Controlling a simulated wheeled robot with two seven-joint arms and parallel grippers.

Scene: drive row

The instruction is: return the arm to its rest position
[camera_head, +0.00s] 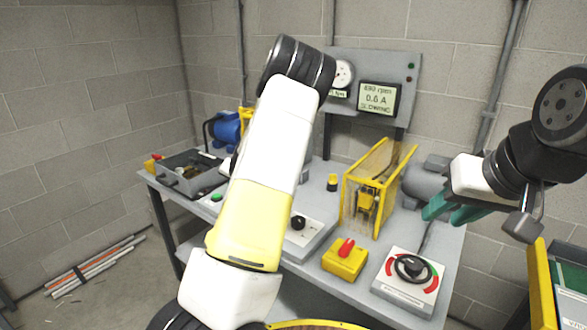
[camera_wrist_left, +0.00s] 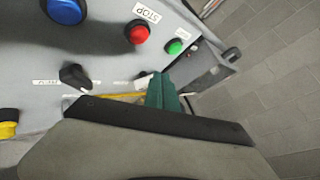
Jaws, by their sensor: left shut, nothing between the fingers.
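My left arm (camera_head: 258,180), white and yellow, rises from the bottom across the middle of the head view, with a dark joint at its top. Its gripper is hidden in the head view. In the left wrist view my left gripper (camera_wrist_left: 164,92) shows green fingers, shut and empty, near the edge of a grey control panel (camera_wrist_left: 105,45). My right gripper (camera_head: 454,210), white with green fingers, comes in from the right in front of a grey motor (camera_head: 424,178). Whether its fingers are apart is not clear.
A grey bench (camera_head: 330,275) holds a yellow guard (camera_head: 375,190), a yellow box with a red switch (camera_head: 345,258), a rotary-knob box (camera_head: 410,280) and a grey tray (camera_head: 186,180). A gauge and display panel (camera_head: 380,75) stands behind. Rods (camera_head: 95,266) lie on the floor at left.

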